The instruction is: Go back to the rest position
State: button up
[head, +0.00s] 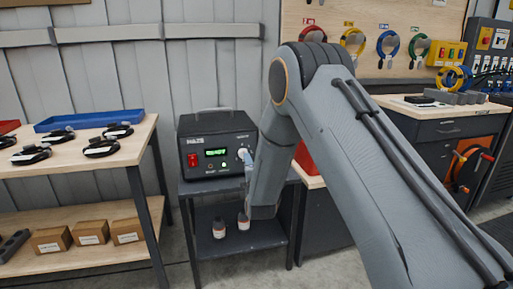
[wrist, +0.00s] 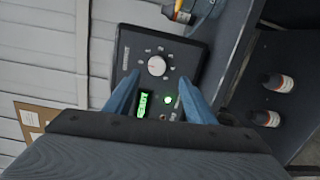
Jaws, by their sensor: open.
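My gripper (wrist: 159,77) is open, its two blue fingers apart with nothing between them. It faces the front panel of a black box-shaped device (head: 216,133). In the wrist view the panel's white round knob (wrist: 157,66) shows just beyond the fingertips; I see no contact. The lit green display (wrist: 144,103) and a green light (wrist: 168,100) show between the fingers.
The device stands on a dark cart (head: 237,183) with small bottles (head: 218,229) on its lower shelf. A wooden table (head: 75,150) with a blue tray (head: 89,121) stands left. A workbench (head: 440,125) stands behind my arm at right. Floor shows between table and cart.

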jog(key=s+d+r+m+g+h, duration=0.1)
jog(key=s+d+r+m+g, duration=0.4)
jog(key=s, duration=1.2)
jog(key=s+d+m+g+h, duration=0.1)
jog(key=s+d+m+g, duration=0.6)
jog(key=s, duration=0.9)
jog(key=s+d+r+m+g+h, duration=0.1)
jog(key=s+d+r+m+g, duration=0.4)
jog(key=s, duration=1.2)
jog(key=d+r+m+p, duration=0.4)
jog(key=d+p, duration=0.4)
jog(key=p, duration=0.5)
jog(key=shift+h, duration=0.3)
jog(key=shift+d+f, duration=0.1)
